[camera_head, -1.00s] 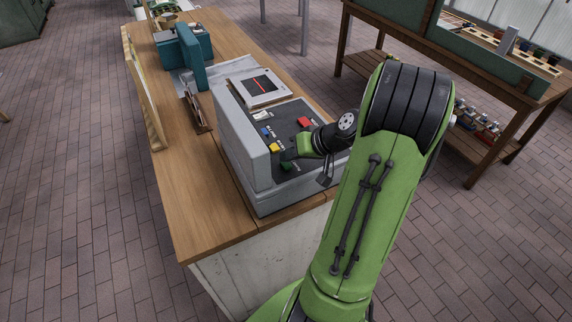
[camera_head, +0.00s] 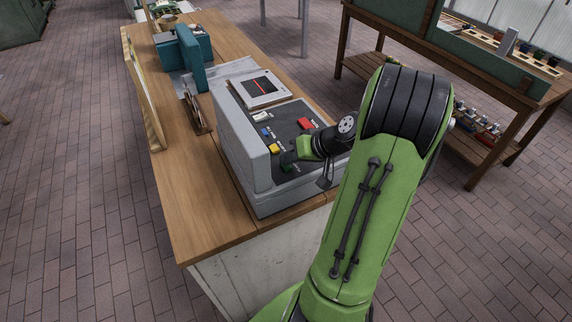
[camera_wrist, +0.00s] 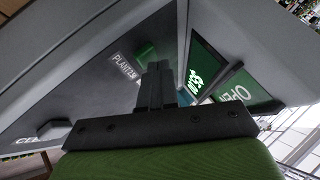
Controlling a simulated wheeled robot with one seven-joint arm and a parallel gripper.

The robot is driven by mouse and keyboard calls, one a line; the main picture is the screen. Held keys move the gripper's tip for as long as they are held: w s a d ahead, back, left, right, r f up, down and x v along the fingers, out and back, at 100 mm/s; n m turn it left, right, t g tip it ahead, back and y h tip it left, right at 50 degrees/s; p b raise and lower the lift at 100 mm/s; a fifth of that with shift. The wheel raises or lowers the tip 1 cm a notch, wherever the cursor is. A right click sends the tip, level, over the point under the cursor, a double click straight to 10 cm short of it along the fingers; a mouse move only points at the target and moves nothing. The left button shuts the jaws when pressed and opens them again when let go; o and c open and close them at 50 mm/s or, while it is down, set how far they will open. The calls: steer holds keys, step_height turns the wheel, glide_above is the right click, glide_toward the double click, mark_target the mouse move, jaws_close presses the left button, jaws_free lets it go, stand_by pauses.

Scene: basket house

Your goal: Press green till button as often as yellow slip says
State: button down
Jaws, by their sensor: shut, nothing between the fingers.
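The grey till (camera_head: 243,145) stands on the wooden counter. Its sloped dark panel carries a green button (camera_head: 289,168) at the near end, with a yellow button (camera_head: 273,148) just beyond it. My gripper (camera_head: 287,157) is shut and empty, its tips low over the panel beside the green button. In the wrist view, the shut fingers (camera_wrist: 155,68) overlap the lower edge of a green button (camera_wrist: 146,52) beside a label that seems to read "PLANTER". I cannot tell whether they touch it. I cannot make out a yellow slip.
Blue (camera_head: 266,132), white (camera_head: 262,117) and red (camera_head: 305,122) buttons sit close by on the panel. A scanner plate (camera_head: 262,89) with a red line lies behind the till. A wooden-framed board (camera_head: 143,90) stands at the counter's left edge. The near-left counter top (camera_head: 195,205) is bare.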

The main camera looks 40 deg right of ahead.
mark_target(290, 166)
stand_by(0.4)
steer(key=shift+r+p, duration=0.7)
steer(key=shift+r, duration=0.1)
step_height(290, 166, up, 5)
steer(key=p, duration=0.4)
